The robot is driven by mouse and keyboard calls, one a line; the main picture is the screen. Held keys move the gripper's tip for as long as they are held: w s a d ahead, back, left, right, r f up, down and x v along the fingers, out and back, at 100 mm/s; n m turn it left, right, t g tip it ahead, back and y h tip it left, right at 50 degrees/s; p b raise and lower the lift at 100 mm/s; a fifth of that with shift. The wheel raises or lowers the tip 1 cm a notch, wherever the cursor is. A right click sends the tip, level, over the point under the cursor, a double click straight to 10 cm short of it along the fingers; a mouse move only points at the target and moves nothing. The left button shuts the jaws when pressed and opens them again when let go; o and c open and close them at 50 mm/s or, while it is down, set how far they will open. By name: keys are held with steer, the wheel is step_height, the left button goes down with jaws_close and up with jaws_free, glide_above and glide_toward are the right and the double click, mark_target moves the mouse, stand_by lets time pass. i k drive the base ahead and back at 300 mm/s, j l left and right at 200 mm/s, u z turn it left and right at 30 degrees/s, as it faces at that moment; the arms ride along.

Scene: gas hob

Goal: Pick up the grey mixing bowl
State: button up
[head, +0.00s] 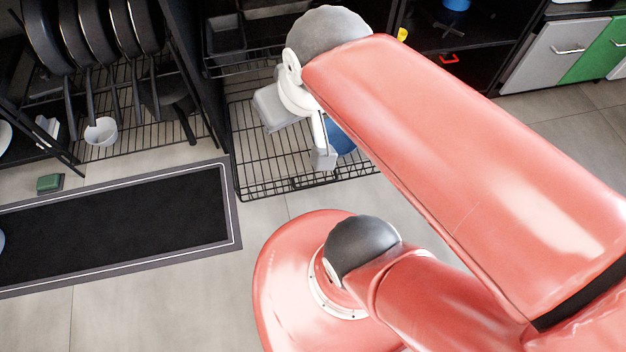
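I cannot make out a grey mixing bowl for certain in the head view. My gripper (322,158) hangs over the lower wire shelf, mostly hidden by my red arm. One grey finger shows, pointing down; I cannot see the gap between the fingers. A blue rounded object (341,138) shows partly behind the finger, cut off by my arm. I cannot tell whether the gripper touches it.
The wire shelf (262,178) has a black frame. Several black pans (45,38) hang in the left rack, with a small white cup (101,131) near them. A black mat (130,228) and a green sponge-like block (50,183) lie on the tiled floor.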

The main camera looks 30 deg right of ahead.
mark_target(104, 134)
steer(key=z, duration=0.95)
steer(key=u, duration=1.8)
steer(key=i+j+z, duration=0.1)
steer(key=j, duration=0.25)
steer(key=i+j+z, duration=0.15)
steer(key=i+j, duration=0.15)
steer(key=i+j+z, duration=0.1)
steer(key=j, duration=0.3)
steer(key=i+j+z, duration=0.1)
steer(key=j, duration=0.3)
steer(key=i+j+z, duration=0.15)
steer(key=j, duration=0.25)
steer(key=i+j+z, duration=0.1)
steer(key=i+j, duration=0.15)
steer(key=j, duration=0.15)
